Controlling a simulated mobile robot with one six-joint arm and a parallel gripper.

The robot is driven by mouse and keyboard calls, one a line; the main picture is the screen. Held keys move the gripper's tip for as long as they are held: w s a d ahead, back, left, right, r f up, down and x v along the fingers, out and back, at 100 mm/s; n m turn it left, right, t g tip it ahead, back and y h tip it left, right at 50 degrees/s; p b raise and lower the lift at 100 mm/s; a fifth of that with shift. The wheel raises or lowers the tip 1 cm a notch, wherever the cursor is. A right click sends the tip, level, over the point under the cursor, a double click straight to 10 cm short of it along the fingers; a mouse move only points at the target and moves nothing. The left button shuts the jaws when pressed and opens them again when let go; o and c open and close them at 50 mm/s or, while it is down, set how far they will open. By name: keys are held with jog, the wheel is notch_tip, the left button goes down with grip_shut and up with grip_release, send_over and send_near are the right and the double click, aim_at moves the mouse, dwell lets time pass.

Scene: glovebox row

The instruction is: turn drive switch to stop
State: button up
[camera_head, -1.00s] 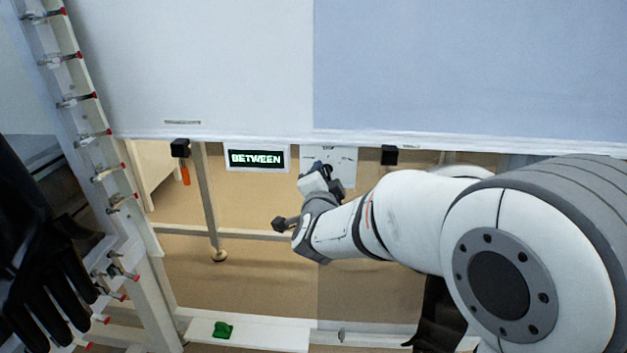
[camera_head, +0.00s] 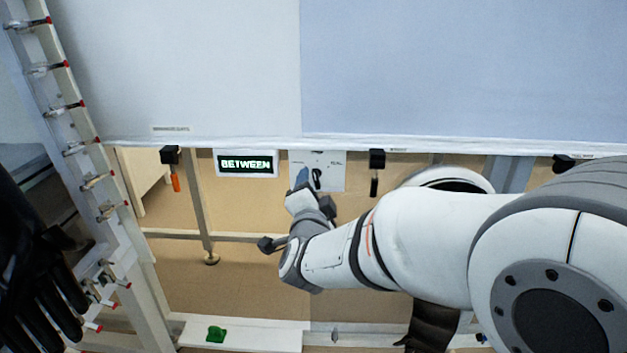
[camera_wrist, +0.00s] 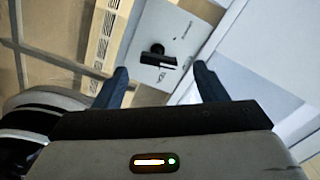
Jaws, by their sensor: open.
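The drive switch is a black knob (camera_head: 316,178) on a pale plate (camera_head: 335,180) under the front edge of the large white and blue panels. In the wrist view the black knob (camera_wrist: 158,57) stands out from the plate (camera_wrist: 150,25), ahead of and between my fingers. My gripper (camera_wrist: 163,82) is open and empty, with a dark finger on either side. It looks apart from the knob. Lettering on the plate is too small to read surely. A display (camera_head: 246,164) left of the plate reads BETWEEN.
A black clamp with an orange handle (camera_head: 175,182) hangs left of the display, and a black one (camera_head: 375,172) hangs right of the plate. A rack with red-tipped pegs (camera_head: 83,145) and black gloves (camera_head: 40,285) stand at left. A green object (camera_head: 216,334) lies on a low white shelf.

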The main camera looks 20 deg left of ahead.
jog(key=shift+v, duration=1.25)
